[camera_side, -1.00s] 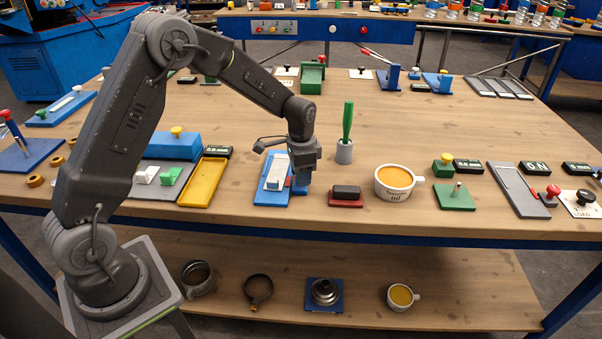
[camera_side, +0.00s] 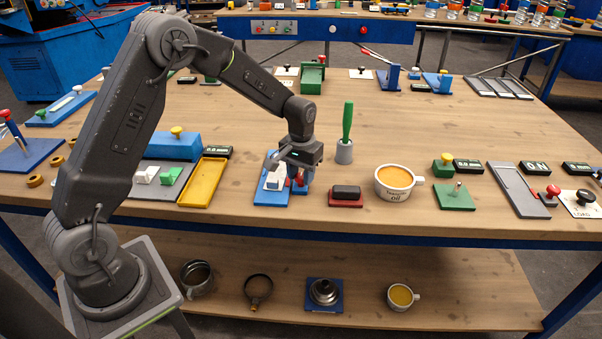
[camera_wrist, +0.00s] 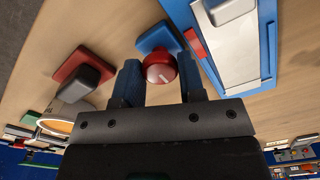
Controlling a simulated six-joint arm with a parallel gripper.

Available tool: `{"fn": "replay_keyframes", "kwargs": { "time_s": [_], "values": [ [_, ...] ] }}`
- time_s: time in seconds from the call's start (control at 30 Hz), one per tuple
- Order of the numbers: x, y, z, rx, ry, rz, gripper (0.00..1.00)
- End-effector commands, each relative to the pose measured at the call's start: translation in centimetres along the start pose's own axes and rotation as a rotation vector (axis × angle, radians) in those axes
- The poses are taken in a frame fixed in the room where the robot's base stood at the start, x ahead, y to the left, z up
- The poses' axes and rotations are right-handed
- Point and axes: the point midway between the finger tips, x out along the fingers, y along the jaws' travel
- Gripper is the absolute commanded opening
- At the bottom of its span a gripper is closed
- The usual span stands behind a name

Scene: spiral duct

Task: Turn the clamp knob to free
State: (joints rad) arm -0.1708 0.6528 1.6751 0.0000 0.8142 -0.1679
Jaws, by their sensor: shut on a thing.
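The clamp knob is a red ball-like knob (camera_wrist: 161,68) with a pale line on its top, on a small blue base (camera_wrist: 158,36). In the wrist view it sits between the two blue fingers of my gripper (camera_wrist: 160,82), which is shut on it. In the side view my gripper (camera_side: 299,180) points down at the blue fixture (camera_side: 272,193), and the knob is mostly hidden by the fingers.
A black block on a red base (camera_side: 346,193) stands close right of my gripper. Further right is an oil cup (camera_side: 396,184). Behind is a green-handled brush in a holder (camera_side: 346,135). A yellow tray (camera_side: 203,183) lies to the left.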

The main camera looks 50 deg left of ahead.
Motion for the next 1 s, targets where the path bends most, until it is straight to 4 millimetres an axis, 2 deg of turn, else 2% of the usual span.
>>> {"fn": "replay_keyframes", "kwargs": {
  "time_s": [0.3,0.7,0.73,0.97,1.0],
  "values": [
    [-0.1,0.03,-0.1,-0.068,0.004,0.001,0.13],
    [-0.1,0.02,-0.1,-0.072,0.004,0.002,0.13],
    [-0.1,0.02,-0.11,-0.072,0.004,0.002,0.4],
    [-0.06,0.01,-0.06,-0.07,0.002,0.001,0.62],
    [-0.05,0.0,-0.05,-0.07,0.002,0.001,0.62]
  ]
}}
